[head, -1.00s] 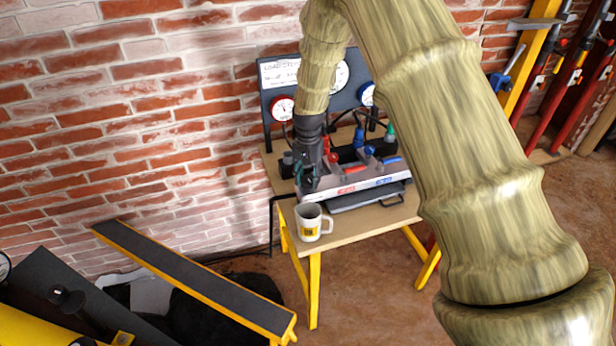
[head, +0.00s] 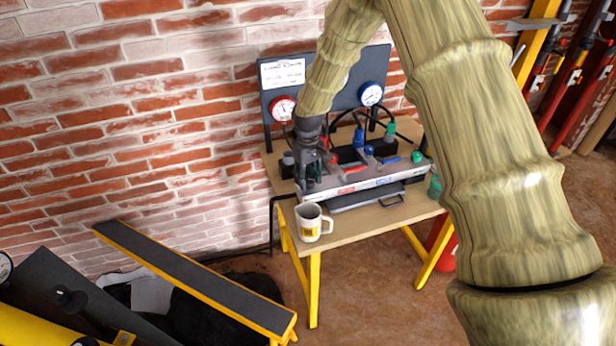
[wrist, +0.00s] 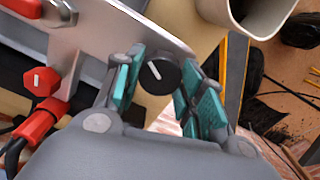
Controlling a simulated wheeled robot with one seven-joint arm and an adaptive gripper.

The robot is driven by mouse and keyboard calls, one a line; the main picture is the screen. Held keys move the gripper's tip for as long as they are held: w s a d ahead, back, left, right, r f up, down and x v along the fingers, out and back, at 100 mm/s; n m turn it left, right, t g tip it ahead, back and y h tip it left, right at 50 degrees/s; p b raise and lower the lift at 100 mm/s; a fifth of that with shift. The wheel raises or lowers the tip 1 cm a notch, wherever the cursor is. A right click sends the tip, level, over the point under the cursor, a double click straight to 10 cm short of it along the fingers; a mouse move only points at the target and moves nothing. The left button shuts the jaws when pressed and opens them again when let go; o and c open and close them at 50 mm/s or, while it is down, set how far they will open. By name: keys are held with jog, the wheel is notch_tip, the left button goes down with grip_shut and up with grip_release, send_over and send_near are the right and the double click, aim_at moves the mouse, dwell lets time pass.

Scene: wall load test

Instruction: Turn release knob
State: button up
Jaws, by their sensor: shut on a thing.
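A round black knob (wrist: 158,77) with a white pointer line shows in the wrist view, at the end of a grey metal panel (wrist: 116,24). I take it as the release knob. My gripper (wrist: 161,86) has its teal pads on either side of the knob and is shut on it. In the head view my gripper (head: 311,182) is at the left end of the pump unit (head: 360,182) on the table; the knob is hidden there.
A white mug (head: 309,226) stands on the wooden table (head: 345,232) just in front of my gripper, close to it in the wrist view (wrist: 240,12). Red fittings (wrist: 42,82) and hoses are beside the gripper. A gauge board (head: 330,92) stands behind.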

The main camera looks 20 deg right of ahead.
aim_at(308, 179)
jog(key=n, duration=0.5)
jog(key=shift+n, duration=0.4)
jog(key=shift+d, duration=0.1)
dwell(0.3)
jog(key=o, duration=1)
jog(key=shift+o, duration=0.2)
notch_tip(308, 179, up, 12)
